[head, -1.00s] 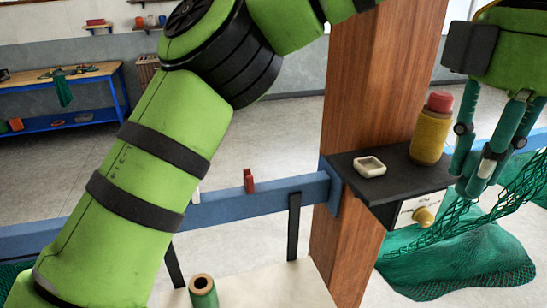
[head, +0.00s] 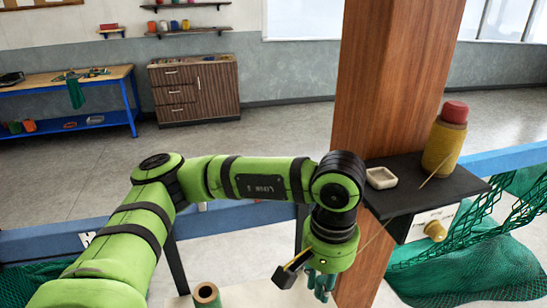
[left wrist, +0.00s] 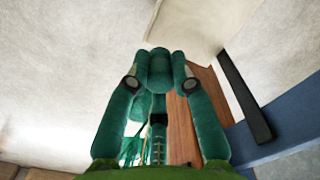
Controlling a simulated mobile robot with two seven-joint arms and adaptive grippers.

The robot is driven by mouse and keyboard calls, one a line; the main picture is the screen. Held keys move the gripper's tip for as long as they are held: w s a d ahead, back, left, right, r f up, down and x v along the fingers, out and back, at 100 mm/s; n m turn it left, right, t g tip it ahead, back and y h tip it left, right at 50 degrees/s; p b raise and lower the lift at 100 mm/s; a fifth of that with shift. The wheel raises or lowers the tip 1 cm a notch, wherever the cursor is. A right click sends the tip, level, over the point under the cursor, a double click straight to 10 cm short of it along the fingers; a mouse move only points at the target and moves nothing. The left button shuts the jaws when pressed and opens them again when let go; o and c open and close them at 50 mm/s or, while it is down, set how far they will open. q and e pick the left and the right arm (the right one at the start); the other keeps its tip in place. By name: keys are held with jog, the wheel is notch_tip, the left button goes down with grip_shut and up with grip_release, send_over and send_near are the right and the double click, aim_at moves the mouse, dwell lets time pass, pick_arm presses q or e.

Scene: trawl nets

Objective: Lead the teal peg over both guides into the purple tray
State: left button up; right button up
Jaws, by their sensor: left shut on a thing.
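My left gripper (head: 321,290) hangs low in front of the wooden post in the head view, fingers pointing down. In the left wrist view my left gripper (left wrist: 160,68) is shut on the teal peg (left wrist: 160,72), a short rounded cylinder between the two fingertips. In the head view the peg cannot be told from the teal fingers. A thin tan cord (head: 378,237) runs up right from near the gripper towards the yellow spool on the shelf. The purple tray is not in view, and I cannot clearly make out either guide. My right gripper is not in view.
A blue rail (head: 225,220) crosses behind my arm. A green tube (head: 205,295) stands below. Green netting (head: 465,270) lies right.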

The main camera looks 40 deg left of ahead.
pick_arm(q)
jog(key=a+f+m, duration=0.2)
jog(key=f, duration=0.3)
jog(key=shift+a+m, duration=0.4)
